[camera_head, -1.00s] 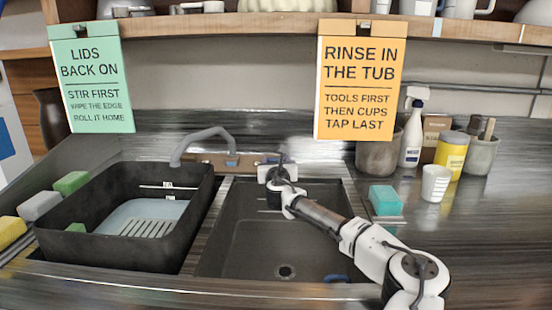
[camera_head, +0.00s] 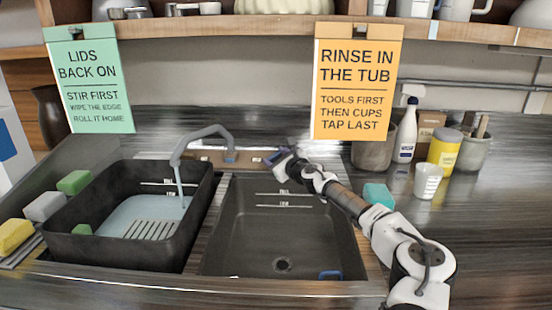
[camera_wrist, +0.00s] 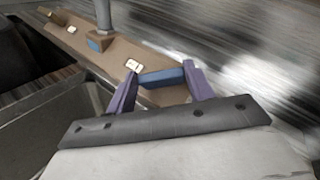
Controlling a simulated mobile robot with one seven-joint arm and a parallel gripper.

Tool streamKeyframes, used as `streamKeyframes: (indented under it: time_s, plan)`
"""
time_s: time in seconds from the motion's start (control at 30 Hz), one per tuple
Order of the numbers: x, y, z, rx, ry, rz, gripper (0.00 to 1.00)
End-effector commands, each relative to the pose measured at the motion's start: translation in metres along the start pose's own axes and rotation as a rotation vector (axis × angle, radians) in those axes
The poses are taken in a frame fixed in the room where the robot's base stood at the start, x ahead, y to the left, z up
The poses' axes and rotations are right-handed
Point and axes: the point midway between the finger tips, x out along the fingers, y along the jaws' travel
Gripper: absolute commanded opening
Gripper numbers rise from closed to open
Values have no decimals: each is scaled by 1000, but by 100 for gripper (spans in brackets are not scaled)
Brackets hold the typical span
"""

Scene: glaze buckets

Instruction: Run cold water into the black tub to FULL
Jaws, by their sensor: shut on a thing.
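The black tub (camera_head: 60,222) stands at the left, with pale blue water (camera_head: 120,218) over a slotted patch on its floor. Marked lines (camera_head: 168,184) show on its far inner wall, above the water. The curved grey tap (camera_head: 196,132) pours a stream (camera_head: 180,185) into the tub. My gripper (camera_head: 280,161) is at the tap's back ledge, right of the spout. In the wrist view its purple fingers (camera_wrist: 162,76) are shut on a blue handle (camera_wrist: 162,78). The handle's lettering, if any, is hidden.
A dark basin (camera_head: 240,235) with a drain and a small blue item (camera_head: 330,275) lies right of the tub. Sponges (camera_head: 44,206) line the left edge. A white cup (camera_head: 428,182), a spray bottle (camera_head: 405,140) and a yellow canister (camera_head: 444,150) stand on the right.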

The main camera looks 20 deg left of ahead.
Motion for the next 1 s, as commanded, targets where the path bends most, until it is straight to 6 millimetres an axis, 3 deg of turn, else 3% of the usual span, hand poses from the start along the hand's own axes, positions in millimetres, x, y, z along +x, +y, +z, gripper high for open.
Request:
streamKeyframes:
  time_s: [0.47, 0.5, 0.63, 1.0]
  plan:
    - [0, 0, 0, -9, -1, 14, 30]
    - [0, 0, 0, -9, -1, 14, 55]
    - [0, 0, 0, -9, -1, 14, 72]
    - [-3, -1, 0, -10, 0, 12, 75]
